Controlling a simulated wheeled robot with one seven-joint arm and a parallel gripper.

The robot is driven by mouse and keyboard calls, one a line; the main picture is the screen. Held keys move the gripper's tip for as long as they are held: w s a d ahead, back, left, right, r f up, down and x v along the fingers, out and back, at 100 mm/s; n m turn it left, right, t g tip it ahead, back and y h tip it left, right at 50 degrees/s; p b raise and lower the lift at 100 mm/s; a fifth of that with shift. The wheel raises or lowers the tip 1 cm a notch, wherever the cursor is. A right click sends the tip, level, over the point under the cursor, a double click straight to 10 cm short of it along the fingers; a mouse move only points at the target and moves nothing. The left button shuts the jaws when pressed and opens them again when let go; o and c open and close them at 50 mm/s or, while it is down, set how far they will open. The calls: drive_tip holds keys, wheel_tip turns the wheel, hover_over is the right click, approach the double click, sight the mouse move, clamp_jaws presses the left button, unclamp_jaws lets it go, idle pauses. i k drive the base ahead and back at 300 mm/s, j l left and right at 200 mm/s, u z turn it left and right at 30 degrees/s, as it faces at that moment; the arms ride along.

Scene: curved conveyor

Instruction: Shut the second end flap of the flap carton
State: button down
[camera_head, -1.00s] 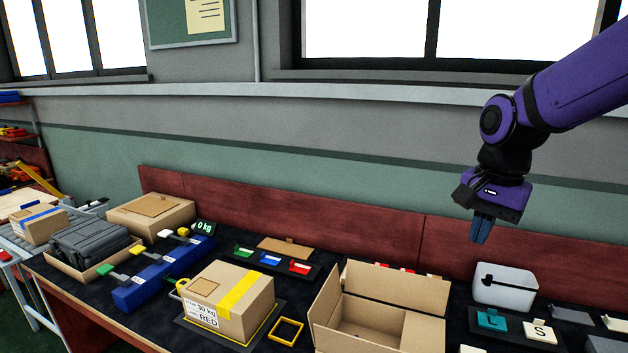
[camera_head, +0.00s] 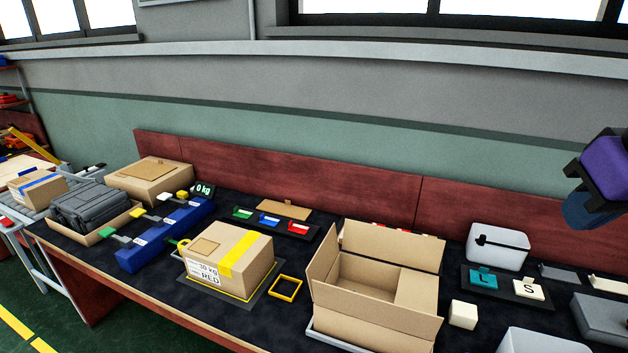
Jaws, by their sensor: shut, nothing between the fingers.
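The flap carton (camera_head: 324,287) is the open brown box right of the middle of the bench. Its left end flap (camera_head: 322,252) stands up, and a long back flap (camera_head: 392,245) also stands up. The long front flap (camera_head: 375,309) slopes outward toward me. A flat panel (camera_head: 415,288) covers the right part of the opening, looking like the other end flap folded in. The left part of the inside is open to view. My gripper (camera_head: 588,212) is at the right picture edge, above and right of the carton, apart from it. Its fingers are shut and empty.
A taped carton (camera_head: 216,277) stands left of the flap carton, with a yellow square frame (camera_head: 285,288) between them. A white bin (camera_head: 497,247), lettered tiles (camera_head: 528,289) and a pale cube (camera_head: 463,314) are to the right. The red back panel (camera_head: 375,194) runs behind.

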sight(319, 268)
drive_tip(key=i+j, duration=0.15)
drive_tip(key=j, duration=0.25)
drive_tip(key=i+j, duration=0.15)
drive_tip(key=j, duration=0.25)
drive_tip(key=i+j, duration=0.15)
drive_tip(key=j, duration=0.25)
